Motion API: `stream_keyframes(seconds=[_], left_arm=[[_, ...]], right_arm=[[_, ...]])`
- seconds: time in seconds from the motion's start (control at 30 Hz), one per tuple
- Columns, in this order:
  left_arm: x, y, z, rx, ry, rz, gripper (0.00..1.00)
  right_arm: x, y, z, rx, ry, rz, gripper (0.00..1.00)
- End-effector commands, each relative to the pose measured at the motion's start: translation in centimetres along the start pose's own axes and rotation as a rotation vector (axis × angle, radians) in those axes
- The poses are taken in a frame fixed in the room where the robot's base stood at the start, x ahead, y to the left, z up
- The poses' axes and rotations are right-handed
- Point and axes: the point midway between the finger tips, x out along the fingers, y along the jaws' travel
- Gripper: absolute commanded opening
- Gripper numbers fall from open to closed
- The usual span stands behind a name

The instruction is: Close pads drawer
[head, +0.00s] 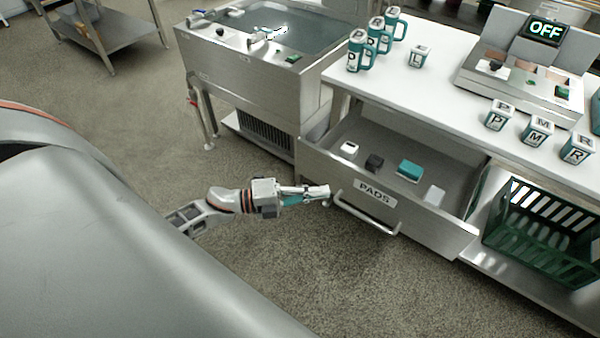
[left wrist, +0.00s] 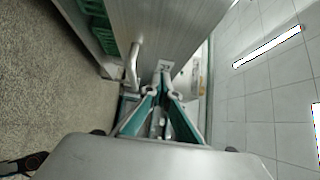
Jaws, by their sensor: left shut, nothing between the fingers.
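The pads drawer (head: 440,228) stands pulled out from under the white counter, with a PADS label (head: 374,193) on its steel front. A bar handle (head: 365,222) runs along the front below the label. Inside lie a white pad (head: 349,149), a dark pad (head: 374,162), a teal pad (head: 409,170) and a pale pad (head: 434,195). My left gripper (head: 327,192) is shut and empty, at the left end of the drawer front near the handle. The left wrist view shows its fingers (left wrist: 162,92) close to the front, with the handle (left wrist: 133,65) beside them. Contact is unclear. My right gripper is not visible.
A green crate (head: 545,235) stands on the lower shelf right of the drawer. The counter (head: 425,90) carries several lettered mugs and blocks and a machine with an OFF display (head: 545,29). A steel basin unit (head: 245,75) stands left. The floor before the drawer is clear.

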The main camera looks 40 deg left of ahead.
Motion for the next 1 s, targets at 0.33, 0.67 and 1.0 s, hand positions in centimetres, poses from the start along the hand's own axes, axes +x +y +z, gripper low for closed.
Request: stream_keyframes(seconds=[0.33,0.67,1.0], left_arm=[[3.4,0.1,2.5,0.001,-0.001,0.001,0.00],[3.7,0.1,2.8,-0.001,0.000,0.001,0.00],[4.0,0.1,3.2,0.000,0.000,0.001,0.00]], right_arm=[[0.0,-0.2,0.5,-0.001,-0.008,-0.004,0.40],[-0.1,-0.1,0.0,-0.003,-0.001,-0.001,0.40],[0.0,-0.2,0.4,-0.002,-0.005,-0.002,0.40]])
